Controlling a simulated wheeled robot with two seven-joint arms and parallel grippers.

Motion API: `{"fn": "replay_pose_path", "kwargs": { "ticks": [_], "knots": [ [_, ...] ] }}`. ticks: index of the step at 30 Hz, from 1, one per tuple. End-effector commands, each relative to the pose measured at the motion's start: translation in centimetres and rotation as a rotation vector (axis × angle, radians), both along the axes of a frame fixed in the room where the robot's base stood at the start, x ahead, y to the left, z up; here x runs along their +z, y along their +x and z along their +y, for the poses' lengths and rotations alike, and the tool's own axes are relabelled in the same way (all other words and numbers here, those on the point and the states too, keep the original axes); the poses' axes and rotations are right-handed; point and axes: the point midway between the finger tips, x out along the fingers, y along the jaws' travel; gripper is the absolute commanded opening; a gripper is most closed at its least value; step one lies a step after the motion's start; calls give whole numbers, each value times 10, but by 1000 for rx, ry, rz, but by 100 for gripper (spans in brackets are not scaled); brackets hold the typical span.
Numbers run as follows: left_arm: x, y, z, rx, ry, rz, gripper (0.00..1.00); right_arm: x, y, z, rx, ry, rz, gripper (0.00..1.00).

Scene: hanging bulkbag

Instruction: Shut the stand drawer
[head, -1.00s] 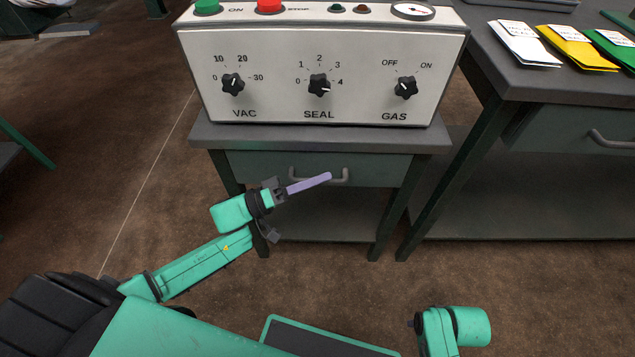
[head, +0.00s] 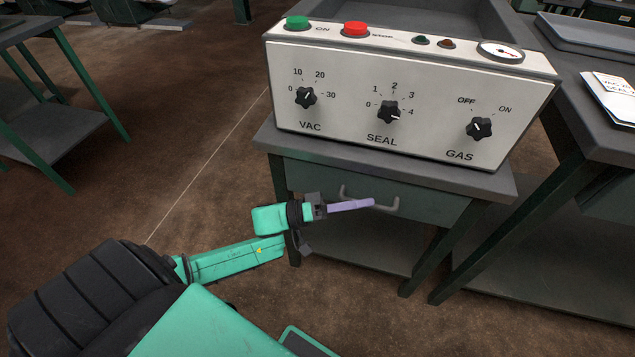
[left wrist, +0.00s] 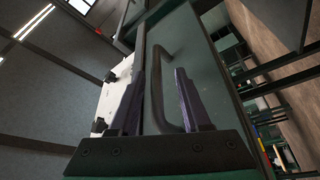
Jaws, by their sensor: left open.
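The stand drawer (head: 432,206) is a dark green front under the grey top of the stand, with a grey bar handle (head: 387,205). It looks near flush beneath the top; I cannot tell whether a gap remains. My left gripper (head: 350,206), with purple fingers, is at the handle's left part. In the left wrist view, the open fingers (left wrist: 160,105) stand on either side of the handle (left wrist: 157,70), close to the drawer front (left wrist: 208,65). I cannot tell whether they touch it. My right gripper is out of view.
A white sealing machine (head: 400,95) with knobs and buttons stands on the stand top (head: 330,150). Another table (head: 50,125) is at the far left. Floor between is clear.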

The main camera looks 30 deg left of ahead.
Motion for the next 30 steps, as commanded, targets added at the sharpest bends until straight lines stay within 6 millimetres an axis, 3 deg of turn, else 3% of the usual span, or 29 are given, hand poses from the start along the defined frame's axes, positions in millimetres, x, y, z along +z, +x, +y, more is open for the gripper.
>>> {"fn": "replay_pose_path", "kwargs": {
  "ticks": [9, 14, 30],
  "knots": [
    [-18, -49, 74, -1, 4, 2, 47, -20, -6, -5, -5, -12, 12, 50],
    [-25, -66, 100, -1, 1, -1, 47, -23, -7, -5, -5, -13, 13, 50],
    [-26, -71, 107, -1, -2, -4, 47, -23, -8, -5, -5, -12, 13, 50]
  ]
}}
